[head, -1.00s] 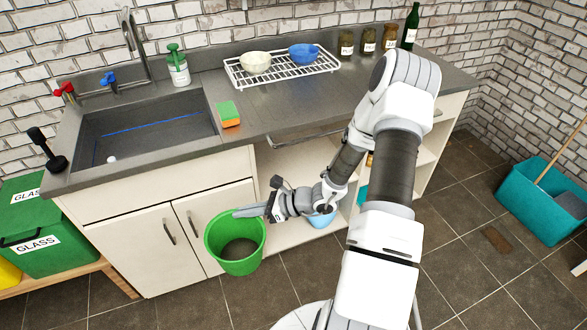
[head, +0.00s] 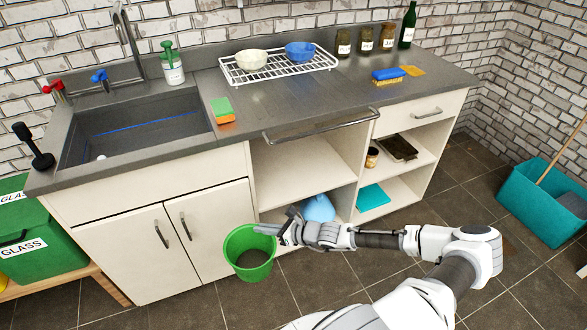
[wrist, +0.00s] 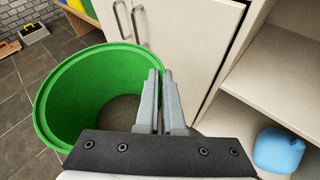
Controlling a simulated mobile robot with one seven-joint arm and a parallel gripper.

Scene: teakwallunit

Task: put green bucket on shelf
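The green bucket (head: 250,262) is upright in front of the sink cabinet's right door. My gripper (head: 268,230) is at the bucket's right rim, its fingers nearly together and shut on the rim. In the wrist view the bucket (wrist: 75,90) opens toward the camera, and the gripper fingers (wrist: 160,85) sit at its right edge. Whether its base touches the floor is unclear. Right of the doors is an open shelf unit: its wide upper shelf (head: 300,190) is empty. A light-blue rounded object (head: 319,208) sits in the compartment below, partly hidden by my arm.
Narrower shelves at right hold a small jar (head: 372,157), a dark tray (head: 398,147) and a teal item (head: 373,196). A metal rail (head: 320,127) juts out above the wide shelf. Green bins (head: 35,240) stand left; a teal tub (head: 540,200) stands right.

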